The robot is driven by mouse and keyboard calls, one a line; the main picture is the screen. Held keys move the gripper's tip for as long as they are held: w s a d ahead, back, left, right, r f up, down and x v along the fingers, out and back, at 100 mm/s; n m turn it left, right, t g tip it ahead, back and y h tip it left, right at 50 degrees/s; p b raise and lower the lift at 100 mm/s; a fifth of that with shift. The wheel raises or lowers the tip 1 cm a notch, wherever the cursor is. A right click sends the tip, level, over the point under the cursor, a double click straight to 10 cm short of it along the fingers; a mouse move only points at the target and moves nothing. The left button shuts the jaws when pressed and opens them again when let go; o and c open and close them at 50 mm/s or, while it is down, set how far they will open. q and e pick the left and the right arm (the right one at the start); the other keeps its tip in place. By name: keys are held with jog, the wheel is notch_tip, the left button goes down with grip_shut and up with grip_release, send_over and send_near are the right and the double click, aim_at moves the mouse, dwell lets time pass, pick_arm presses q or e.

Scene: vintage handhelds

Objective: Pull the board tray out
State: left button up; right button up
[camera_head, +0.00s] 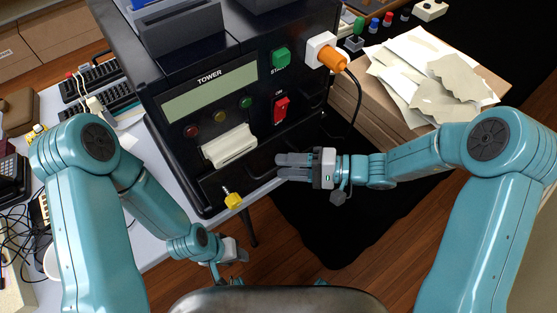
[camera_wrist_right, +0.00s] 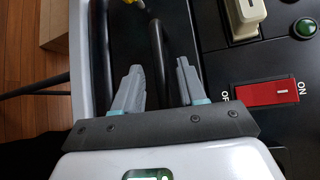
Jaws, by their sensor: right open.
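The black tower (camera_head: 262,115) stands on the table with its front facing me. The board tray is low on this front; its edges are hard to tell against the black panel. A black handle bar (camera_wrist_right: 157,55) runs along the low front. My right gripper (camera_head: 292,166) is at the low front, jaws apart. In the right wrist view, the bar lies between the open fingers (camera_wrist_right: 158,85), with gaps on both sides; contact does not show. My left gripper (camera_head: 235,251) hangs low, away from the tower, small and partly hidden by its arm.
The red switch (camera_head: 281,108), green START button (camera_head: 281,57) and cream handle (camera_head: 229,146) sit above. A yellow-ended plug (camera_head: 233,200) is at the lower left. An orange plug (camera_head: 332,60) with a black cable is at right. Papers (camera_head: 420,75) lie on a box.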

jog(key=shift+a+f, duration=0.1)
jog(key=shift+a, duration=1.05)
jog(key=shift+w+f, duration=0.1)
jog(key=shift+w, duration=0.1)
jog(key=shift+s, duration=0.1)
grip_shut()
jog(key=shift+d, duration=0.15)
